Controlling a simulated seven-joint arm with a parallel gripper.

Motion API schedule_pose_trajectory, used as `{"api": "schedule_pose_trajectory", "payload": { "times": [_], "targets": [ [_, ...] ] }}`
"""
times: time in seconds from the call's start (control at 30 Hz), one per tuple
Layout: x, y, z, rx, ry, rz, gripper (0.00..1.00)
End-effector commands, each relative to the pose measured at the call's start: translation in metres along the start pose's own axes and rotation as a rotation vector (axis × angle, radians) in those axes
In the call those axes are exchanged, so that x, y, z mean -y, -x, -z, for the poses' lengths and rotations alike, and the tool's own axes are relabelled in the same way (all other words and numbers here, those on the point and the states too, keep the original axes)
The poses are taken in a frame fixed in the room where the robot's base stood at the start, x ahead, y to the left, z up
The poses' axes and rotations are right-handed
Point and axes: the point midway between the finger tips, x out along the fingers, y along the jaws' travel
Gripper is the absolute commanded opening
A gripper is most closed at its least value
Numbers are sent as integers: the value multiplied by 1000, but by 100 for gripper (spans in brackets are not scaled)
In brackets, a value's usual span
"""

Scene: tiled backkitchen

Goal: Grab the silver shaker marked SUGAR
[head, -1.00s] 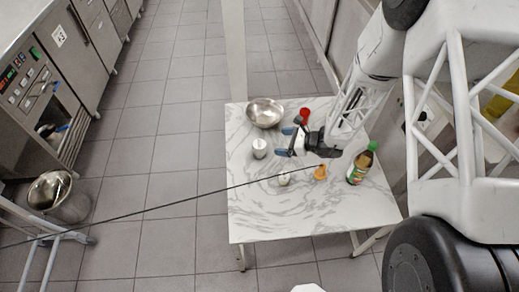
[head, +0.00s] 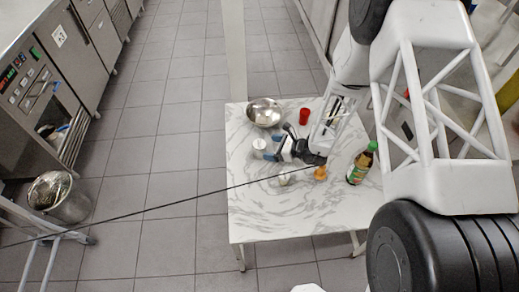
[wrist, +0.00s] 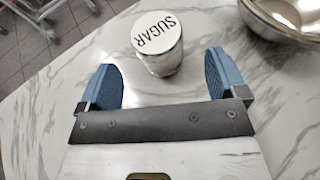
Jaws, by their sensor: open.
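The silver shaker (wrist: 158,50) has a white lid marked SUGAR. In the wrist view it stands upright just beyond the fingertips, roughly centred between them but a little apart from them. In the head view the shaker (head: 259,145) stands on the marble table, left of my gripper (head: 262,151). In the wrist view my gripper (wrist: 163,78) is open, with its two blue fingers spread wide and nothing between them.
A metal bowl (head: 264,112) lies behind the shaker and shows at upper right in the wrist view (wrist: 288,14). A red cup (head: 304,116), an orange item (head: 320,174), a green-capped bottle (head: 361,165) and a small pale item (head: 285,179) stand on the marble table (head: 270,218).

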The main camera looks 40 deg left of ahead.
Motion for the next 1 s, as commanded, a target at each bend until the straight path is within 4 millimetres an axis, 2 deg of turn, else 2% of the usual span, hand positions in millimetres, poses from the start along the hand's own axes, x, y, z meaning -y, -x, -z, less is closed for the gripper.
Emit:
{"api": "schedule_pose_trajectory", "payload": {
  "times": [0.13, 0.57, 1.0],
  "targets": [
    [-1, -8, 0, 0, 1, -2, 91],
    [-1, -12, 0, -1, 0, -2, 91],
    [-3, -54, -1, -1, 0, -2, 91]
  ]
}}
